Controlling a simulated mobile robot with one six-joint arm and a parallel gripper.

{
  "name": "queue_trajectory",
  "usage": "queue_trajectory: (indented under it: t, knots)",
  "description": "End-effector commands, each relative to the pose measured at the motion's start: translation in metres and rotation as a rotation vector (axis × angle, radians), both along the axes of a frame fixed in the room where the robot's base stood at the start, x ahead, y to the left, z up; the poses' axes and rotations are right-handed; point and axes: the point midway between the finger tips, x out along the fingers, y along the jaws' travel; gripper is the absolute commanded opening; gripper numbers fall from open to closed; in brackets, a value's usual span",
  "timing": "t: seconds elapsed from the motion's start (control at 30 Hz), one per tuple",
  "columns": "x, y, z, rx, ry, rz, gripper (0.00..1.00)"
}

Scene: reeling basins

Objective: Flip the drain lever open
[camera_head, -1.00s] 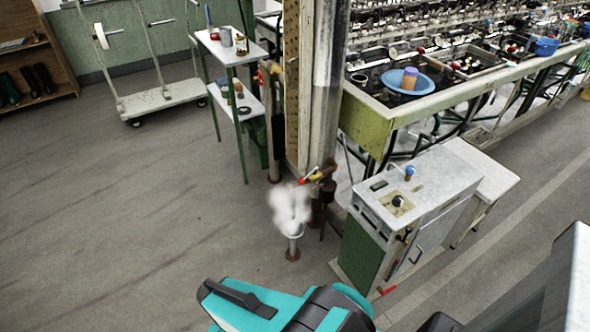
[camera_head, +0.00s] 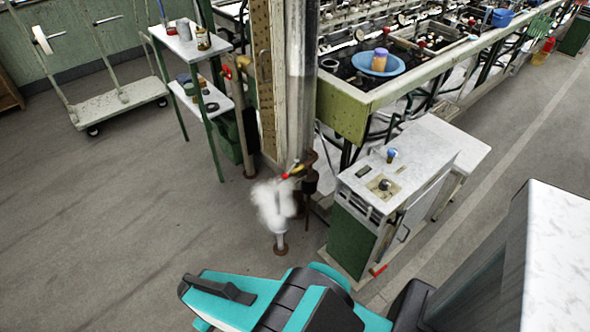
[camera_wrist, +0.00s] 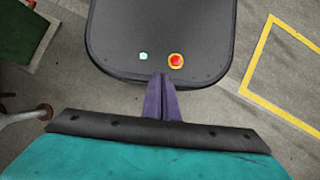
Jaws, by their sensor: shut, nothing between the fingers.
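A small red-handled lever (camera_head: 378,269) sits low at the foot of the grey cabinet (camera_head: 350,222), near the floor. A second lever, red and yellow (camera_head: 292,172), is on the pipework by the post, above a puff of steam. I cannot tell for certain which is the drain lever. My gripper (camera_wrist: 161,82) shows in the wrist view with its purple fingers together, empty and pointing down over my own dark base. It touches neither lever. In the head view my teal arm shows at the bottom, but the fingers are hidden.
White steam (camera_head: 272,204) rises around a short pipe stub (camera_head: 280,243) left of the cabinet. A grey-white block (camera_head: 555,255) stands close at the right. A small shelf stand (camera_head: 190,45) and a trolley (camera_head: 118,103) are behind. Open floor lies at the left.

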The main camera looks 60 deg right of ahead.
Motion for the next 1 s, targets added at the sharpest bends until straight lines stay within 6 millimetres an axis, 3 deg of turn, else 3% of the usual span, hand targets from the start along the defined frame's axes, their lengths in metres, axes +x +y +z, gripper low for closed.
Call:
queue_trajectory:
  t: [0.27, 0.47, 0.77, 1.0]
  knots:
    - [0.011, -0.005, 0.001, -0.005, -0.015, -0.078, 0.00]
    - [0.037, -0.021, 0.006, -0.020, -0.044, -0.279, 0.00]
    - [0.085, -0.065, 0.022, -0.046, -0.090, -0.682, 0.00]
    - [0.118, -0.113, 0.040, -0.059, -0.113, -1.006, 0.00]
